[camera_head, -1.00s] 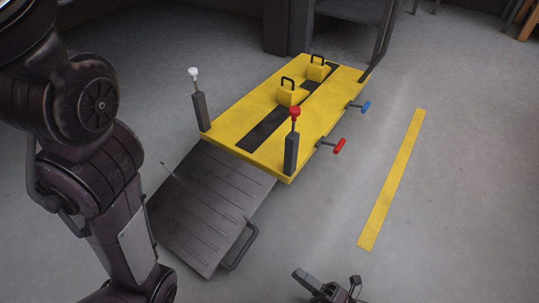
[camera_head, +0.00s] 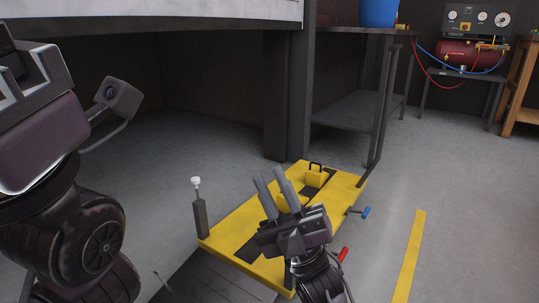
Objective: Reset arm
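My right gripper (camera_head: 268,176) is in the middle of the view, over the yellow lift platform. My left arm (camera_head: 85,235) fills the left side. Its wrist end (camera_head: 35,130) is at the upper left, raised, and I cannot make out its fingers.
The yellow lift platform (camera_head: 228,232) has a white-knobbed post (camera_head: 200,212), a yellow block (camera_head: 315,178), a blue handle (camera_head: 363,211) and a red handle (camera_head: 343,254). A dark ramp (camera_head: 205,281) adjoins it. A compressor (camera_head: 468,53) stands behind. Floor right of the yellow strip (camera_head: 410,252) is clear.

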